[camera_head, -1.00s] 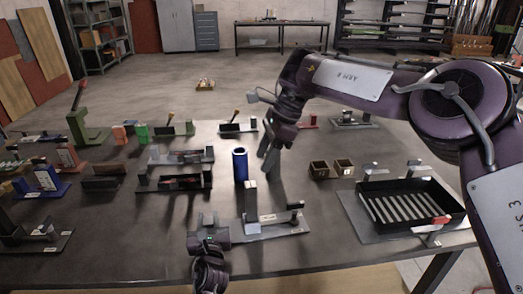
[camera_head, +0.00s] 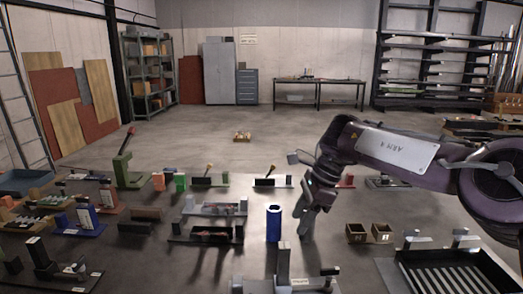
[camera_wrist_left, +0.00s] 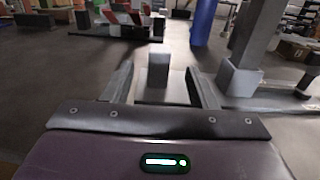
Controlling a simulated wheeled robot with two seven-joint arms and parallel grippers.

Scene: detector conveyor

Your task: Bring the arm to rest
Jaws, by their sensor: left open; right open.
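My right gripper (camera_head: 306,212) hangs over the table, fingers downward and apart, just right of an upright blue cylinder (camera_head: 273,223). It appears empty, and its arm reaches in from the right. My left gripper is out of the head view. In the left wrist view its fingers (camera_wrist_left: 158,72) are spread. A small grey block shows between them, and I cannot tell if it is part of the gripper. The blue cylinder (camera_wrist_left: 203,22) stands beyond, apart from the left fingers.
The dark table (camera_head: 150,270) carries several fixtures. A fixture with a grey post (camera_head: 283,264) stands in front of the cylinder; its post (camera_wrist_left: 243,70) is close right of my left fingers.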

